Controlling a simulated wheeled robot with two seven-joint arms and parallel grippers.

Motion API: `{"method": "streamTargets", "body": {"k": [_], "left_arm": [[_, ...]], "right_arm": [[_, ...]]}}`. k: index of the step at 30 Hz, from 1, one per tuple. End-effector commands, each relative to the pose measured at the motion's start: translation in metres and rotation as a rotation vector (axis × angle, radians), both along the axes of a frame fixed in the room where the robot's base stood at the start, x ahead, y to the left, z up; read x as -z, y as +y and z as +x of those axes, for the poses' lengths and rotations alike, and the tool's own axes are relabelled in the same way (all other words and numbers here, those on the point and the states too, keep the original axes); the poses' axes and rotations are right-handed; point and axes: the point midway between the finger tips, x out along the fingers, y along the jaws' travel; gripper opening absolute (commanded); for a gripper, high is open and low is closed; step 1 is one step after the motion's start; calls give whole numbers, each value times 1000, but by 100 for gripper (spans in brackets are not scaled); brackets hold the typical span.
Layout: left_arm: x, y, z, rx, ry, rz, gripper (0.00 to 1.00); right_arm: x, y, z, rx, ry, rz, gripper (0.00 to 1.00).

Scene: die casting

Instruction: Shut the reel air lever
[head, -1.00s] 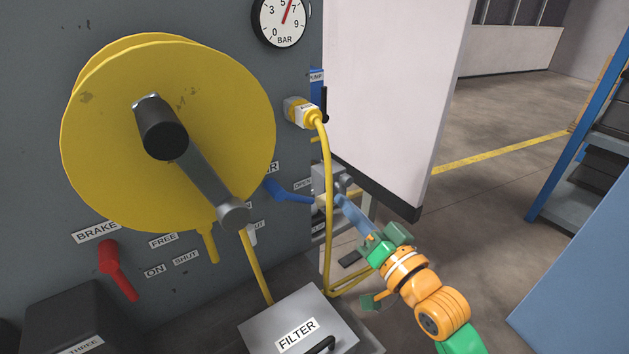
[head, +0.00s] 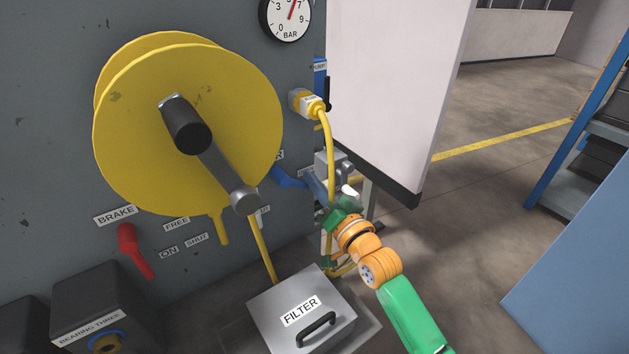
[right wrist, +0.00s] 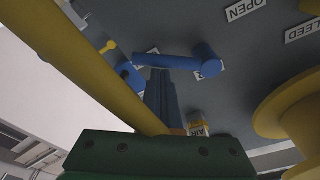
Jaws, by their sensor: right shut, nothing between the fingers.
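The blue reel air lever (head: 289,180) is on the grey panel, right of the yellow reel. Its arm points right, toward the partly hidden OPEN label (head: 304,171). In the right wrist view the lever (right wrist: 175,62) lies across the upper middle, its round hub at the right end. My right gripper (head: 312,184) is shut and empty, its fingertips close by the lever's free end. In the right wrist view the shut fingers (right wrist: 160,76) reach up to the lever's arm; I cannot tell whether they touch. My left gripper is out of view.
A yellow hose (head: 331,150) hangs from a connector (head: 308,103) close beside my right gripper and crosses the wrist view. The yellow reel (head: 185,130) with its crank and the red brake lever (head: 134,250) are left. The filter box (head: 310,315) stands below.

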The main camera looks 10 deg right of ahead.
Motion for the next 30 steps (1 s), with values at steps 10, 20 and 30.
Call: {"method": "streamTargets", "body": {"k": [10,20,30], "left_arm": [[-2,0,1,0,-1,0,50],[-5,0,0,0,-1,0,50],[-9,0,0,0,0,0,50]], "right_arm": [[1,0,0,-1,9,19,0],[4,0,0,0,32,75,0],[8,1,0,0,60,143,0]]}}
